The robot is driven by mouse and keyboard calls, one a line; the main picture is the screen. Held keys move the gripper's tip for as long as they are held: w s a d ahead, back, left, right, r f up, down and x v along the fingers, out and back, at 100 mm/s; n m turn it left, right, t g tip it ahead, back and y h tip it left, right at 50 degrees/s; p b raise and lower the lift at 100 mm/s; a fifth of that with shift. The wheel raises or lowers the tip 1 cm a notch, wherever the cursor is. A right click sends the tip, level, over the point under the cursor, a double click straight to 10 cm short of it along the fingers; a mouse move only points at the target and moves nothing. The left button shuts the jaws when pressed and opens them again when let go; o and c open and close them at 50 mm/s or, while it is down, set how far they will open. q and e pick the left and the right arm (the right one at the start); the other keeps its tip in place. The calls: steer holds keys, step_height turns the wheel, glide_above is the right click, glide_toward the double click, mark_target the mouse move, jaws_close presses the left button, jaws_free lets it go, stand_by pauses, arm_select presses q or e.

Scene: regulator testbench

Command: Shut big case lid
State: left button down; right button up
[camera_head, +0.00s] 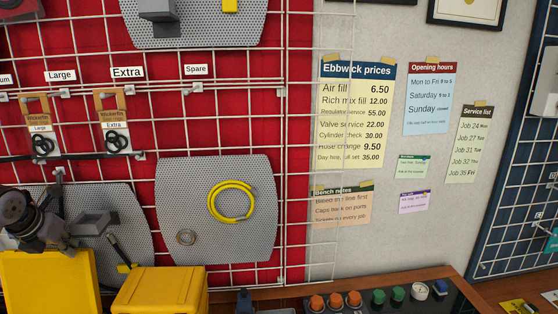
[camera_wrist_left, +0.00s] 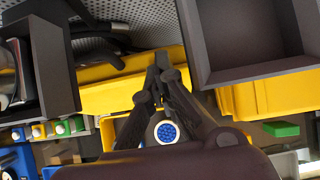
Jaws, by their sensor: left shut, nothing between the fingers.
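A yellow case panel (camera_head: 45,282) stands at the lower left of the head view; it may be the big case's raised lid. A second yellow box (camera_head: 160,291) is to its right, with its top face visible. I cannot tell which belongs to the big case. My left gripper (camera_head: 45,238) is just above and behind the left yellow panel, its tips hidden. In the left wrist view my left gripper (camera_wrist_left: 162,66) is shut and empty, its tips in front of a yellow surface (camera_wrist_left: 105,94); contact is unclear. My right gripper is not in view.
Grey perforated panels (camera_head: 215,208) hang on the red wall, one with a yellow coiled hose (camera_head: 231,202). A bench control box (camera_head: 385,298) with coloured knobs is at the lower right. Dark open trays (camera_wrist_left: 255,70) flank the gripper in the wrist view.

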mark_target(81, 264)
arm_select(q)
steer(key=shift+f+b, duration=1.1)
steer(key=shift+f, duration=0.75)
steer(key=s+d+f+b, duration=0.1)
steer(key=s+f+b, duration=0.1)
steer(key=s+b, duration=0.9)
steer(key=shift+s+f, duration=0.2)
steer(key=shift+s, duration=0.25)
stand_by(1.6)
steer(key=shift+d, duration=0.1)
